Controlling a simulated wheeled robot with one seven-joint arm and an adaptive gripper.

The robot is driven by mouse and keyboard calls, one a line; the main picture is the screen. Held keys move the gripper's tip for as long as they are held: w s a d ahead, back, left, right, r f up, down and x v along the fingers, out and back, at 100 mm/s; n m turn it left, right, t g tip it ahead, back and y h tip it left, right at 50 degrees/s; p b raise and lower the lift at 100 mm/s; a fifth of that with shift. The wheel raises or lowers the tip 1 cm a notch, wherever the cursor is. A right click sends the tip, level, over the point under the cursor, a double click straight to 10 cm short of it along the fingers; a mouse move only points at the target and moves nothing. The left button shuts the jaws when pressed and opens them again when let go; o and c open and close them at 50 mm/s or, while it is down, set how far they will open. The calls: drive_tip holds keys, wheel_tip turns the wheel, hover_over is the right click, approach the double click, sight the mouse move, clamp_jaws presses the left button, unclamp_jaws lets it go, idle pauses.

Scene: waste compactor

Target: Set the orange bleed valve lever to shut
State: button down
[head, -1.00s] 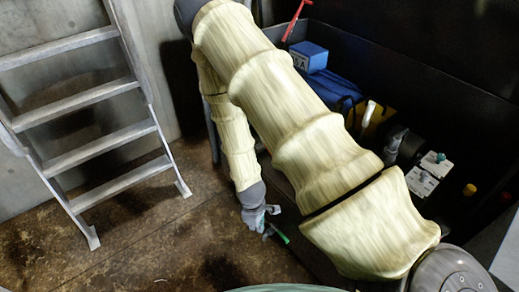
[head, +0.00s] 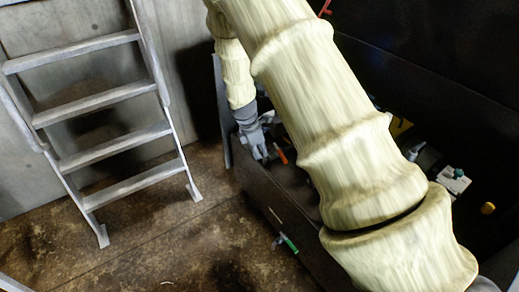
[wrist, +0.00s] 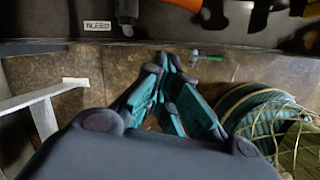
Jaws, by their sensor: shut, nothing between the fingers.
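In the head view, a small orange lever (head: 283,157) shows at the dark unit's near end. My gripper (head: 260,154) is just left of it there; I cannot tell whether they touch. In the wrist view, my gripper (wrist: 168,58) is shut and empty, its fingertips below the orange parts with a gap in the picture.
A grey ladder (head: 100,95) stands at left. The brown floor (head: 170,245) between is mostly clear.

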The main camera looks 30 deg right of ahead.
sight(280, 155)
drive_tip(key=d+f, duration=0.3)
drive_tip(key=d+f+b, duration=0.1)
drive_tip(key=f, duration=0.1)
drive_tip(key=shift+s+d, duration=0.2)
drive_tip(key=shift+s, duration=0.2)
drive_tip(key=shift+d, duration=0.45)
